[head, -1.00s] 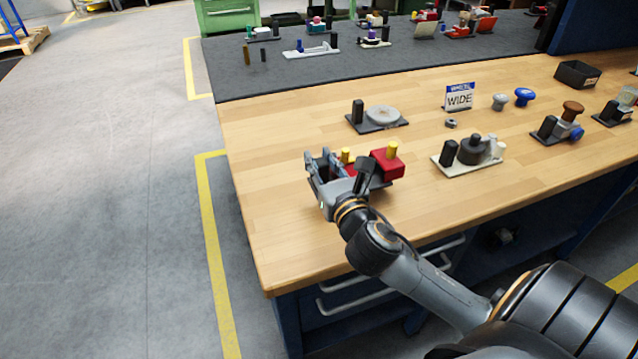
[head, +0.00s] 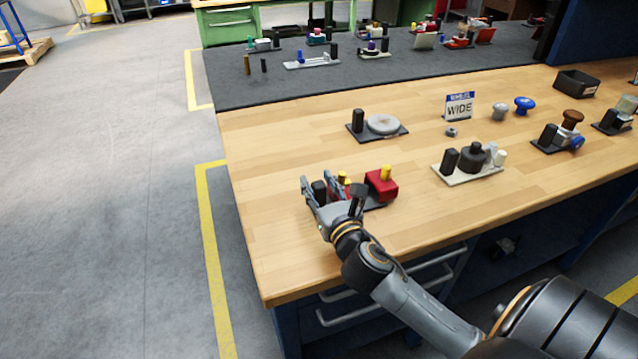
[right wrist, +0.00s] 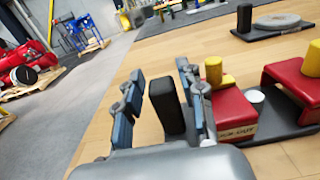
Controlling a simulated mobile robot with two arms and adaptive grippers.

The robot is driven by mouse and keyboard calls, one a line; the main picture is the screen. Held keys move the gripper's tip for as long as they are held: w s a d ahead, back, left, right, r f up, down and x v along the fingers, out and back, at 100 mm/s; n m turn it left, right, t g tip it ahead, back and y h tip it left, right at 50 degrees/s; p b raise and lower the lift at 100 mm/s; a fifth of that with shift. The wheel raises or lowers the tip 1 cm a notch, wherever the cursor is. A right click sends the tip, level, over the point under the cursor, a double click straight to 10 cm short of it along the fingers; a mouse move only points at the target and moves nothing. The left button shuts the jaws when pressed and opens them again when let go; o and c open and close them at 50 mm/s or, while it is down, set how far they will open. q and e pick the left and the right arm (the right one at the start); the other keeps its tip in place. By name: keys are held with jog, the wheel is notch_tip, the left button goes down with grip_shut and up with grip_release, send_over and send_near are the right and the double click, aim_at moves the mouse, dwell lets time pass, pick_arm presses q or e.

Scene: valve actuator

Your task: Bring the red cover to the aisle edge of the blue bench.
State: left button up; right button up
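The red cover (head: 381,187) has a yellow knob and stands on a dark base with a black post (right wrist: 168,108). In the right wrist view the red cover (right wrist: 290,82) is at the right; a lower red part (right wrist: 232,115) with a label and a second yellow knob is nearer. My right gripper (head: 320,190) is at the left end of this base, its fingers either side of the black post. A gap shows left of the post, so the fingers look open. The bench's wooden top (head: 270,230) carries all this; its left edge faces the aisle. My left gripper is not in view.
A round grey disc fixture (head: 382,124) stands behind, and a beige fixture (head: 468,168) stands to the right. A WIDE sign (head: 459,106) is farther back. The wood left of my right gripper and at the front left corner is clear.

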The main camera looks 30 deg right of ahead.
jog(key=shift+r, duration=0.15)
jog(key=b+v, duration=0.1)
jog(key=v, duration=1)
jog(key=shift+b, duration=0.35)
jog(key=shift+s+a, duration=0.2)
jog(key=shift+s, duration=0.35)
